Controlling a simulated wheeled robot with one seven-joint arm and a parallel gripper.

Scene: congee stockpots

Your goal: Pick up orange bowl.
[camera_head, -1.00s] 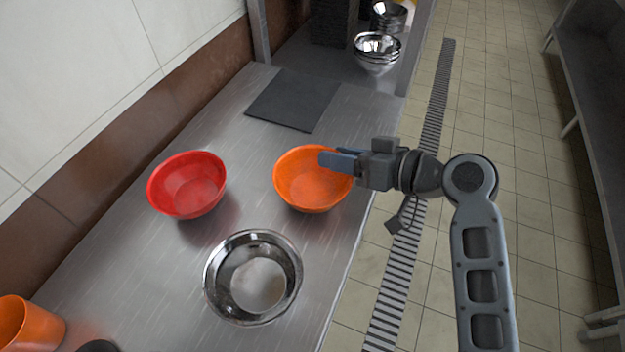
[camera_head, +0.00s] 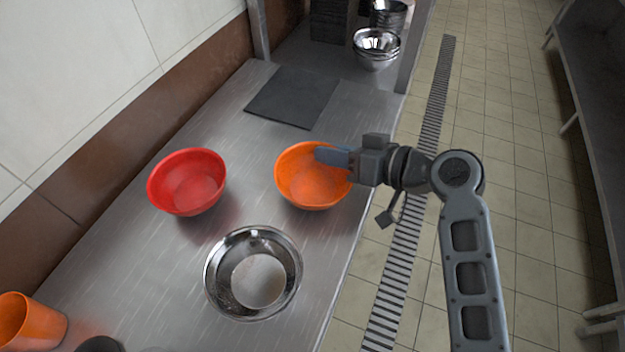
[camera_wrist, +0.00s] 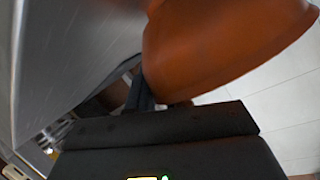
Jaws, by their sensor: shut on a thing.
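The orange bowl (camera_head: 305,186) is at the right side of the steel counter in the head view, upright. My gripper (camera_head: 331,156) reaches in from the right and is shut on the bowl's right rim. In the wrist view the bowl's orange outer wall (camera_wrist: 215,45) fills the upper right, close against the dark fingers (camera_wrist: 141,94). The far finger is partly hidden by the bowl. I cannot tell for sure whether the bowl's base touches the counter.
A red bowl (camera_head: 187,182) stands left of the orange bowl and a steel bowl (camera_head: 225,292) stands in front. A dark mat (camera_head: 292,97) lies behind. Stacked steel bowls (camera_head: 376,48) are at the back. An orange cup (camera_head: 42,325) is at the front left.

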